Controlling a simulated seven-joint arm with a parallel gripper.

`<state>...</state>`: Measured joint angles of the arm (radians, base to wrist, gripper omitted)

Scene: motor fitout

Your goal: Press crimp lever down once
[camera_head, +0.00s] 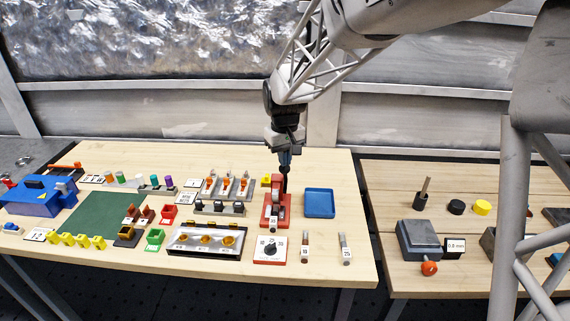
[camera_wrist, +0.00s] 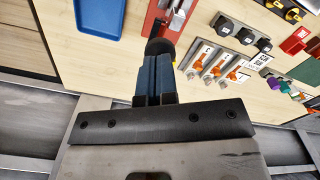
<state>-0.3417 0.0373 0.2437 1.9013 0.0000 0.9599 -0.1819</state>
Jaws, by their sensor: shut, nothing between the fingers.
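The red crimp press (camera_head: 268,218) stands near the right side of the left table, with a grey part on its top. Its crimp lever ends in a dark round knob, which shows in the wrist view (camera_wrist: 158,46) right at my fingertips. My gripper (camera_head: 285,163) is directly above the press, pointing down, with its blue fingers shut and empty. The fingers also show in the wrist view (camera_wrist: 156,72) and overlap the knob there; I cannot tell whether they touch it. The red press body (camera_wrist: 160,15) shows beyond the knob. My fingers hide part of the lever.
A blue tray (camera_head: 320,203) lies right of the press. A grey rack with orange parts (camera_head: 228,188) stands to the left. A red box with a black dial (camera_head: 270,250) and two small labelled pieces are in front. A second table (camera_head: 455,195) is at the right.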

